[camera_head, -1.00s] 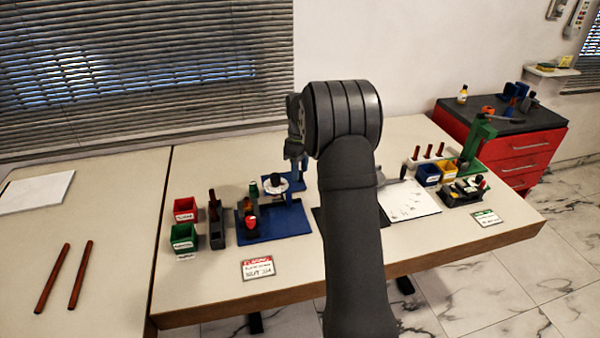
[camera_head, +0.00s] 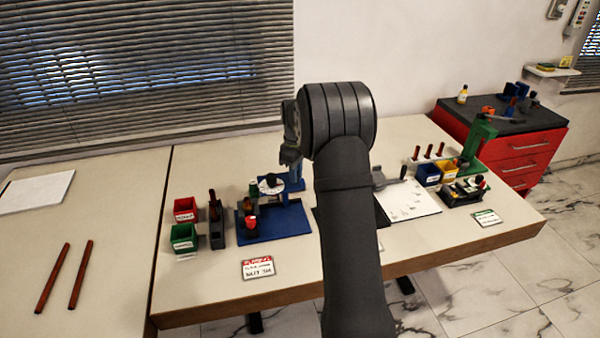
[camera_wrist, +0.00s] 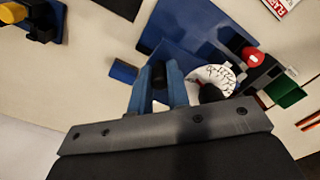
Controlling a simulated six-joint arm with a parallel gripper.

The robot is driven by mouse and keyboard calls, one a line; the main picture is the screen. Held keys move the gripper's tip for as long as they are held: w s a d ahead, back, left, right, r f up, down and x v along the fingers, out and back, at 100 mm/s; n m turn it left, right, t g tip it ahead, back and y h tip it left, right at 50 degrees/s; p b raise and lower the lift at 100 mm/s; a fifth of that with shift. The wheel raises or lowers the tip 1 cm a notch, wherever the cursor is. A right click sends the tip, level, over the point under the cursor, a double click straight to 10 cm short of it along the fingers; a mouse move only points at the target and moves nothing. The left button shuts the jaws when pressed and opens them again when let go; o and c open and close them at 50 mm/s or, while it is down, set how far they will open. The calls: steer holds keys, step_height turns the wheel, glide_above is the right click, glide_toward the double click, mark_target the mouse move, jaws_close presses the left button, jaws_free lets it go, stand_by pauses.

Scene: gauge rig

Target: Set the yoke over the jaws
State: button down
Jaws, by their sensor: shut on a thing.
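In the wrist view my gripper (camera_wrist: 158,74) points its blue fingers over the bench. They close on a small dark piece (camera_wrist: 158,78), which may be the yoke; its shape is mostly hidden between the fingers. The blue gauge rig (camera_wrist: 183,28) lies beyond, with a white lettered disc (camera_wrist: 208,72) and black knob (camera_wrist: 211,93) beside the fingers. In the head view the rig's blue base (camera_head: 288,222) is on the bench, left of my arm, and the disc (camera_head: 268,187) stands above it. My gripper is above the rig there, its fingertips unclear. I cannot make out the jaws.
Red (camera_head: 186,211) and green (camera_head: 184,238) bins and a dark holder (camera_head: 217,236) stand left of the rig. A red-topped part (camera_head: 251,223) stands on its base. A label card (camera_head: 258,267) lies in front. A green stand (camera_head: 479,140) is at right. The left bench holds two red rods.

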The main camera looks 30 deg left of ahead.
mark_target(268, 176)
steer(key=s+a, duration=0.6)
steer(key=shift+a, duration=0.1)
steer(key=shift+s, duration=0.1)
steer(key=c, duration=1.4)
jaws_free()
steer(key=shift+a, duration=0.1)
steer(key=shift+o, duration=0.2)
steer(key=shift+r, duration=0.1)
steer(key=shift+r, duration=0.4)
step_height(268, 176, up, 16)
steer(key=shift+r, duration=0.25)
